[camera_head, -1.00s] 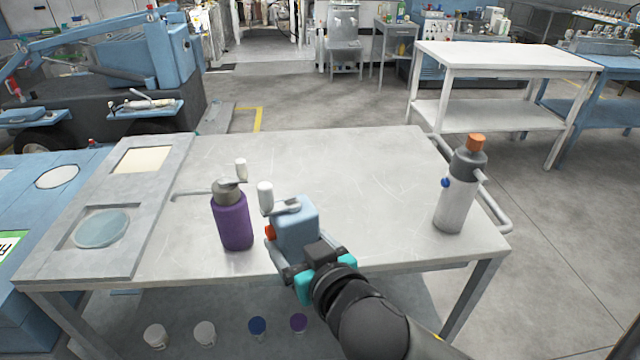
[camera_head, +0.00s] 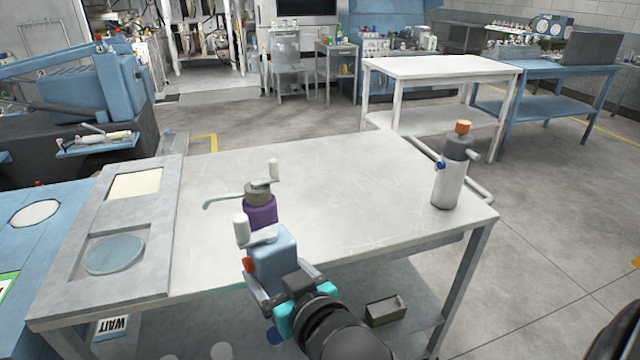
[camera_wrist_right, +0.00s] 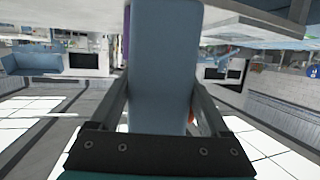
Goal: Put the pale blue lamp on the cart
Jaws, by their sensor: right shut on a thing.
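The pale blue lamp (camera_head: 272,250), a boxy body with a white-knobbed crank on top and an orange-red part at its left, is in my right gripper (camera_head: 284,284). The gripper is shut on it. The lamp is upright at the front edge of the grey metal table (camera_head: 330,190), which has a tubular handle at its right end and may be the cart. Whether the lamp touches the table is hidden. In the wrist view the pale blue body (camera_wrist_right: 163,70) stands between both fingers. My left gripper is not in view.
A purple crank-topped bottle (camera_head: 260,210) stands right behind the lamp, partly covered. A white-grey bottle with an orange cap (camera_head: 451,175) stands at the table's right end. A panel with recesses (camera_head: 150,225) lies at left. The tabletop's middle is clear. A white two-level table (camera_head: 440,68) stands behind.

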